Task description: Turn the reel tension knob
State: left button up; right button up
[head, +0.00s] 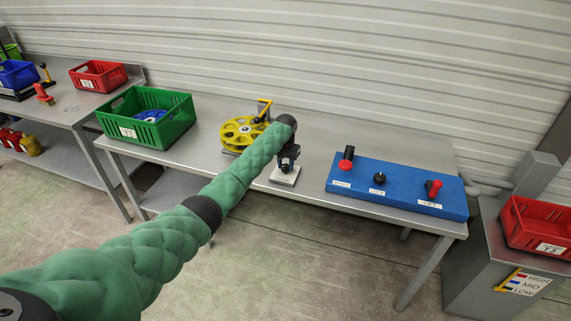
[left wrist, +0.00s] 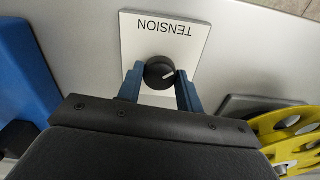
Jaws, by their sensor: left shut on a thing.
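The tension knob (left wrist: 159,73) is a round black knob with a white pointer line. It sits on a white plate (left wrist: 186,34) marked TENSION, which reads upside down in the left wrist view. My left gripper (left wrist: 160,80) has its two blue fingers on either side of the knob, shut on it. In the head view my left gripper (head: 287,160) is above the white plate (head: 285,179), and the knob is hidden there. The yellow reel (head: 240,132) stands just left of the plate. My right gripper is not in view.
A green crate (head: 170,132) stands at the left end. A red crate (head: 540,226) sits on a separate stand at far right. Bare table (head: 205,150) lies left of the reel.

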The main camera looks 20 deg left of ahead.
aim_at(286, 166)
pick_arm(q)
jog(key=shift+w+r, duration=0.1)
dwell(0.3)
jog(key=o, duration=1)
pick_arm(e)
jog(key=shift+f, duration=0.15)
pick_arm(q)
jog(key=shift+r+b, duration=0.35)
jog(key=shift+r, duration=0.1)
notch_tip(286, 166, up, 6)
jog(key=shift+f+b, duration=0.15)
jog(key=shift+b, duration=0.95)
jog(key=shift+r, duration=0.55)
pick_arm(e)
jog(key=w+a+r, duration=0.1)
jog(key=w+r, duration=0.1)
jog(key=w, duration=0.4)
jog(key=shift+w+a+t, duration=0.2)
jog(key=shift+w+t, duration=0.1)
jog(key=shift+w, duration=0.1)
pick_arm(q)
jog(key=shift+f, duration=0.1)
